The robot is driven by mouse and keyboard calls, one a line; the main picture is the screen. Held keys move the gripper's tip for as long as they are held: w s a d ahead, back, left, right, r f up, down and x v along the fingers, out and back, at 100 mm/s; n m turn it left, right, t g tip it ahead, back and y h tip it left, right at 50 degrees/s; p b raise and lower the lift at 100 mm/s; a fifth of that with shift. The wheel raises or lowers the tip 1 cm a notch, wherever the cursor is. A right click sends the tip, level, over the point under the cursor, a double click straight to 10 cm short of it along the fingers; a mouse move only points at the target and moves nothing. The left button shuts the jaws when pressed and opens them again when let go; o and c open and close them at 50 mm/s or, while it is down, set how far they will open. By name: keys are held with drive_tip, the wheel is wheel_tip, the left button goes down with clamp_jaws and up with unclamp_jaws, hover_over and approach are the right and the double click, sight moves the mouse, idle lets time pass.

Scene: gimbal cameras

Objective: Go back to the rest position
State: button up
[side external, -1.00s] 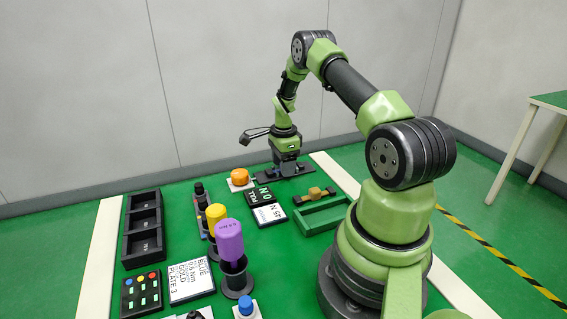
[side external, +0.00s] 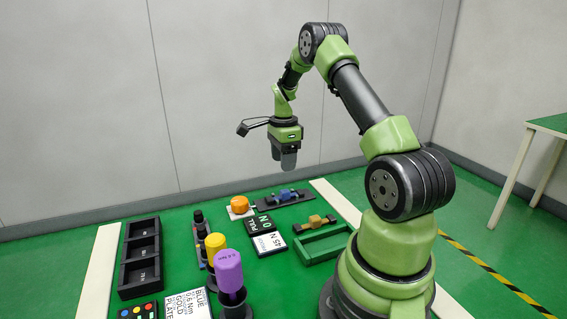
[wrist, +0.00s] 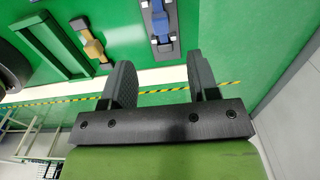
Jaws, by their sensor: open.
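My gripper (side external: 284,160) hangs in the air above the back of the green work surface, pointing down. Its fingers are apart with nothing between them in the wrist view (wrist: 160,88). Below it, a blue part (side external: 286,194) sits on a dark plate (side external: 304,195) at the back; the blue part also shows in the wrist view (wrist: 160,22), beyond the fingers and clear of them.
Yellow (side external: 215,245) and purple (side external: 229,270) cylinders and a black bin (side external: 140,258) are further left. The air around my gripper is clear.

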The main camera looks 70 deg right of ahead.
drive_tip(key=a+r+n+t, duration=0.4)
drive_tip(key=a+r+n, duration=0.7)
drive_tip(key=a+r, duration=0.6)
drive_tip(key=s+a+r+n+t+y, duration=0.2)
drive_tip(key=s+a+r+n+t, duration=0.1)
drive_tip(key=s+a+n, duration=0.9)
drive_tip(key=shift+s+a+r, duration=0.15)
drive_tip(key=shift+s+a, duration=0.2)
drive_tip(key=shift+a, duration=0.45)
